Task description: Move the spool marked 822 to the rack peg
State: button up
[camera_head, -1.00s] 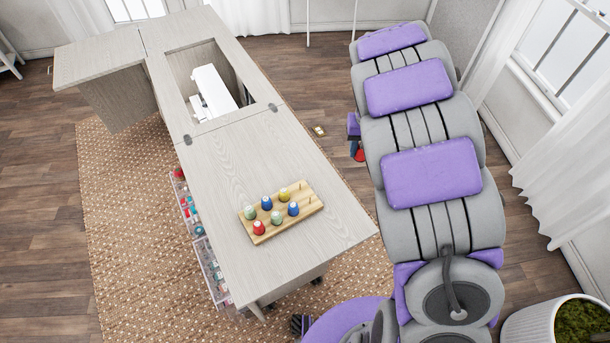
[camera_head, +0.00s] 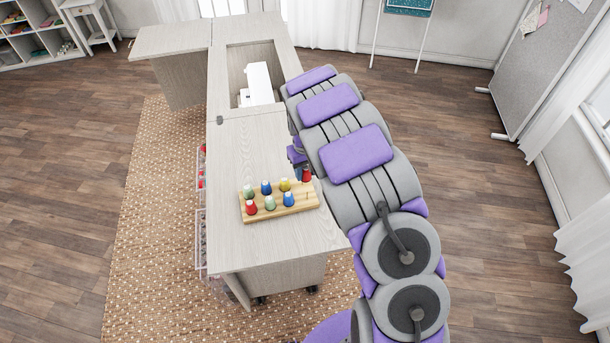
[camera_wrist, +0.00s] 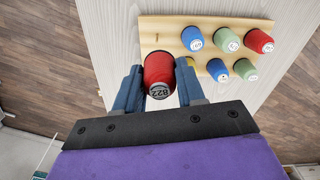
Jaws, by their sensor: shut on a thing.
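The red spool marked 822 (camera_wrist: 158,72) is between the two fingers of my gripper (camera_wrist: 158,86) in the wrist view, its label facing the camera. My gripper is shut on it. In the head view the red spool (camera_head: 306,175) is at the right end of the wooden rack (camera_head: 272,212), beside the yellow spool (camera_head: 285,184). It appears over the far row's end peg, which is hidden. I cannot tell whether it is on the peg or just above it. The rack also shows in the wrist view (camera_wrist: 150,32).
The rack holds several other spools, including a red one (camera_head: 251,208) and a blue one (camera_head: 288,199). It stands on a wooden cabinet top (camera_head: 240,150). A white sewing machine (camera_head: 257,82) sits in the recess behind. The tabletop in front of the rack is clear.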

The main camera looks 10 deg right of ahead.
jog(key=f, duration=0.1)
jog(key=f+b, duration=0.1)
jog(key=f, duration=0.3)
jog(key=shift+d+f+b, duration=0.15)
jog(key=shift+d+b, duration=0.2)
jog(key=shift+a+p, duration=0.15)
jog(key=shift+p, duration=0.15)
dwell(0.7)
jog(key=shift+f, duration=0.3)
jog(key=shift+f, duration=0.6)
jog(key=shift+f, duration=1.35)
dwell(0.3)
